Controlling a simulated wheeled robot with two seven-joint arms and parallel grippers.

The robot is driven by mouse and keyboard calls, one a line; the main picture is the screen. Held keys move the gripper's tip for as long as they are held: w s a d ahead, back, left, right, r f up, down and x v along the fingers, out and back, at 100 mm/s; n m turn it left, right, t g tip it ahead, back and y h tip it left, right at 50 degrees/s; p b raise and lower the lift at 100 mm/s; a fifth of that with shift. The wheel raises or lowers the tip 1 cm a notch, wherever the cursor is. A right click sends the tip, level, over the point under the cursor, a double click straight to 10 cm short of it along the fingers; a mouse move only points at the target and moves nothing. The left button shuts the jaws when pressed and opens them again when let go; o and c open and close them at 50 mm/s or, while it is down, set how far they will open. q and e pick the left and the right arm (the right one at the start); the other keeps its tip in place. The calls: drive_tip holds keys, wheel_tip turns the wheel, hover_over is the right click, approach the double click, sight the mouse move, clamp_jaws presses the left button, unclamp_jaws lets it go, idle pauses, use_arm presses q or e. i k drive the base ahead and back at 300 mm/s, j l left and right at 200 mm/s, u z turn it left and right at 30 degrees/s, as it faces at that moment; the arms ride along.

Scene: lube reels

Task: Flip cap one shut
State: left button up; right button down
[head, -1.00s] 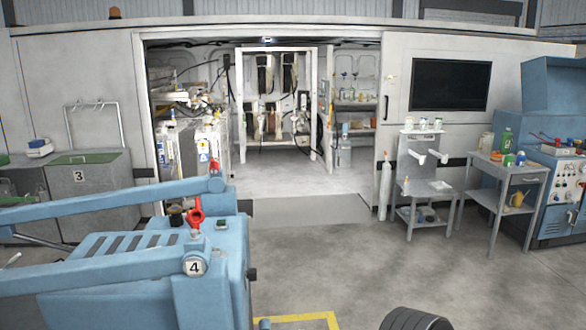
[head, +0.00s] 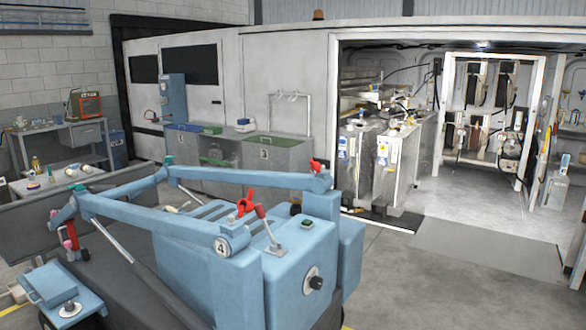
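I cannot make out cap one in the head view. Several metal tanks (head: 407,168) with labels and fittings on top stand inside the open bay of the large grey enclosure, right of centre. Any caps on them are too small to tell apart. Neither of my grippers shows in this view.
A blue machine (head: 290,270) marked 4, with long blue arms and a red lever (head: 247,206), fills the near middle. Grey bins (head: 277,157) stand along the enclosure wall. A workbench (head: 83,133) is at the left. The grey floor (head: 400,285) at lower right is clear.

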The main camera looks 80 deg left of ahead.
sight(315, 167)
drive_tip(key=i+u, duration=0.25)
drive_tip(key=u, duration=0.2)
drive_tip(key=i+u, duration=0.25)
drive_tip(key=u, duration=0.25)
drive_tip(key=i+l+u, duration=0.1)
drive_tip(key=u, duration=0.35)
drive_tip(key=i+l+u, duration=0.25)
drive_tip(key=u, duration=0.2)
drive_tip(key=i+l+u, duration=0.2)
drive_tip(key=u, duration=0.25)
drive_tip(key=i+l+u, duration=0.1)
drive_tip(key=u, duration=0.3)
drive_tip(key=i+l+u, duration=0.2)
drive_tip(key=u, duration=0.25)
drive_tip(key=i+l+u, duration=0.15)
drive_tip(key=u, duration=0.25)
drive_tip(key=i+l+u, duration=0.1)
drive_tip(key=l+u, duration=0.5)
drive_tip(key=u, duration=0.25)
drive_tip(key=i, duration=0.05)
